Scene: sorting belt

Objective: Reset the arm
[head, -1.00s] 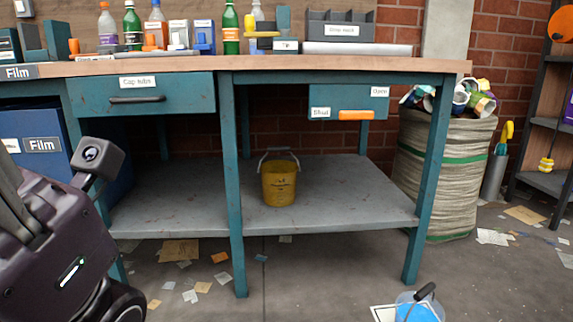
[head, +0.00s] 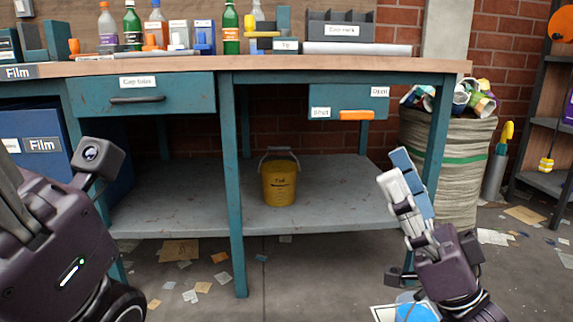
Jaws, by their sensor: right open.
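My right gripper (head: 396,170) is in the head view at the right, raised in front of the workbench's right front leg. Its fingers point up and a little to the left, one whitish and one blue. It is open and I see nothing held in it. Part of my left arm fills the lower left of the view, but its gripper fingers do not show.
The teal workbench (head: 330,77) carries bottles and trays. A yellow bucket (head: 280,185) stands on its lower shelf (head: 170,205). A full sack (head: 458,185) stands at right. Paper scraps litter the floor.

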